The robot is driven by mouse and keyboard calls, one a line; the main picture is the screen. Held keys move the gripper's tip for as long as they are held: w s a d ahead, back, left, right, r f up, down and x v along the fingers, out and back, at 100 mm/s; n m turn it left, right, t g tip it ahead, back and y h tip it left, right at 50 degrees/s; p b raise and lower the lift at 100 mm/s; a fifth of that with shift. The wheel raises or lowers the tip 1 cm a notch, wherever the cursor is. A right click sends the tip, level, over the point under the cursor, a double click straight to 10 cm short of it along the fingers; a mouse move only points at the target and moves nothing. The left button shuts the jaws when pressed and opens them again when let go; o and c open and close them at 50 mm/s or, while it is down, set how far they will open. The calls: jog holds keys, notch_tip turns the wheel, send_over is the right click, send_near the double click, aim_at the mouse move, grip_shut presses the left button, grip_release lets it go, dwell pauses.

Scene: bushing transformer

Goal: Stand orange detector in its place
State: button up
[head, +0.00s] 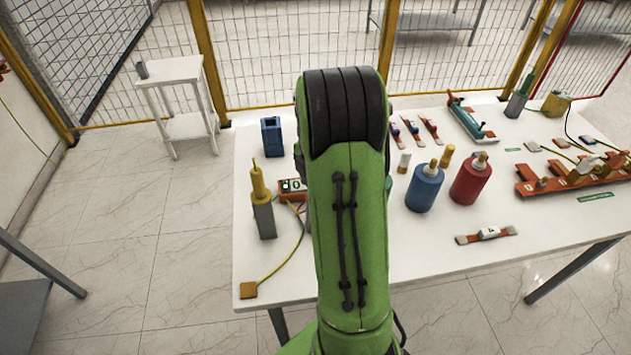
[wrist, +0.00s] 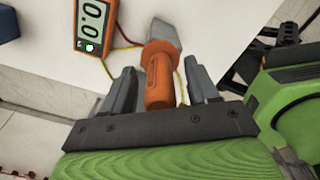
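The orange detector (wrist: 160,75), an orange handle with a grey end, shows in the wrist view between the two fingers of my gripper (wrist: 160,92). Its grey end points away from my gripper, over the white table. The fingers are apart, with a narrow gap visible on each side of the handle, so my gripper looks open around it. In the head view my green arm hides my gripper, and I cannot make out this detector there. A dark blue open holder (head: 271,137) stands at the table's far left; I cannot tell whether it is the detector's place.
An orange meter (wrist: 93,30) with a lit display lies beside the detector, its wires running close by. A yellow-topped tester stands in a grey block (head: 264,220) near the table's left edge. Blue (head: 425,187) and red (head: 470,181) bottles stand right of my arm.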

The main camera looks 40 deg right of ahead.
notch_tip(320, 180, up, 16)
jog(key=p, duration=0.2)
jog(key=shift+f, duration=0.1)
jog(key=s+a+r+m+t, duration=0.2)
jog(key=s+a+m, duration=0.15)
jog(key=a, duration=0.45)
jog(key=s+a+r+m+t, duration=0.1)
jog(key=s+a+r+m, duration=0.15)
jog(key=a+m, duration=0.4)
jog(key=s+a+f+m+t, duration=0.2)
jog(key=s+a+f+m, duration=0.2)
jog(key=s+a+m, duration=0.3)
jog(key=s+a, duration=0.1)
jog(key=s, duration=0.1)
jog(key=shift+s+a+f+m+t, duration=0.15)
jog(key=shift+s+a+m+t, duration=0.15)
jog(key=shift+s+a+m, duration=0.1)
jog(key=shift+d, duration=0.1)
